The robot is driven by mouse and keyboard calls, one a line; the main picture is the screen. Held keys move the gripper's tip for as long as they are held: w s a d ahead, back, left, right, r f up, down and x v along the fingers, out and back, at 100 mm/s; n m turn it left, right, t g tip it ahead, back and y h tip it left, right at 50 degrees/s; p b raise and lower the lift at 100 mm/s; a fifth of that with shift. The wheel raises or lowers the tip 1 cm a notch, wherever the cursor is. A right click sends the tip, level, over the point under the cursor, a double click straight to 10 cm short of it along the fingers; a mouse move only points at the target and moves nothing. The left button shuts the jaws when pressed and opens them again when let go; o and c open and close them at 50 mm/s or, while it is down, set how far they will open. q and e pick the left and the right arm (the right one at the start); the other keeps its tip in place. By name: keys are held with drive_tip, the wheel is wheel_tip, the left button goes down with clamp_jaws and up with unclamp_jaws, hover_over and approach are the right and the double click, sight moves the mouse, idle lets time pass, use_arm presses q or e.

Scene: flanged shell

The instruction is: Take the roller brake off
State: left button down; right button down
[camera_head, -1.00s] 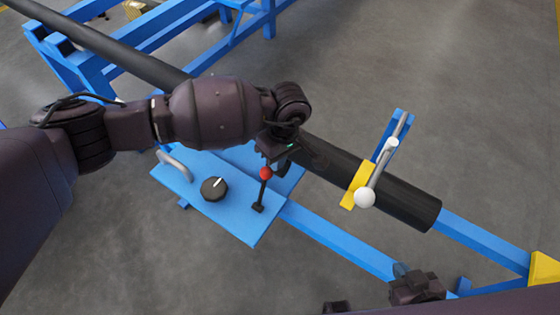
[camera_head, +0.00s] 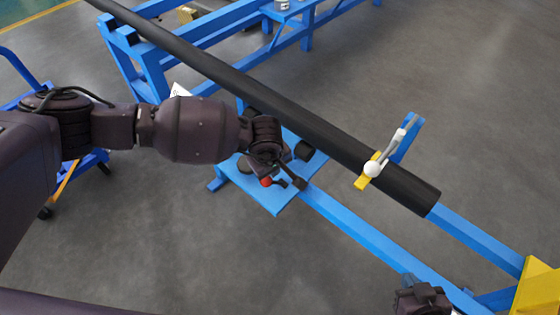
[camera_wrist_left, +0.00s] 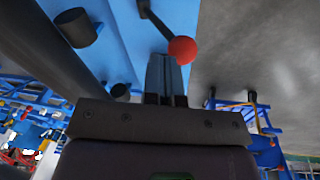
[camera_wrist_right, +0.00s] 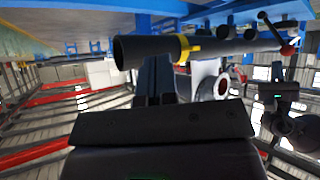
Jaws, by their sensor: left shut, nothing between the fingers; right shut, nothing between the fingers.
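The lever with the red ball knob (camera_head: 267,182) stands on the blue panel (camera_head: 272,203) and leans left in the head view. I cannot tell whether its brake is released. My left gripper (camera_head: 274,164) is shut and empty close beside this lever. In the left wrist view the red knob (camera_wrist_left: 182,50) is just ahead of the shut fingers (camera_wrist_left: 166,82). Whether they touch is unclear. My right gripper (camera_head: 422,298) is shut and empty at the lower right of the head view. In the right wrist view its fingers (camera_wrist_right: 156,82) point toward the pipe.
A long black pipe (camera_head: 300,122) crosses above the panel. A yellow clamp piece (camera_head: 364,181) with a white-knobbed lever (camera_head: 373,169) is by its near end. A blue rail (camera_head: 350,225) runs to a yellow block (camera_head: 538,290). A blue frame (camera_head: 150,75) stands behind. Open floor lies right.

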use_arm(q)
drive_tip(key=shift+s+a+f+p, duration=0.35)
drive_tip(key=shift+s+a, duration=0.2)
drive_tip(key=shift+s, duration=0.2)
drive_tip(key=shift+s+a+f, duration=0.2)
drive_tip(key=shift+s, duration=0.1)
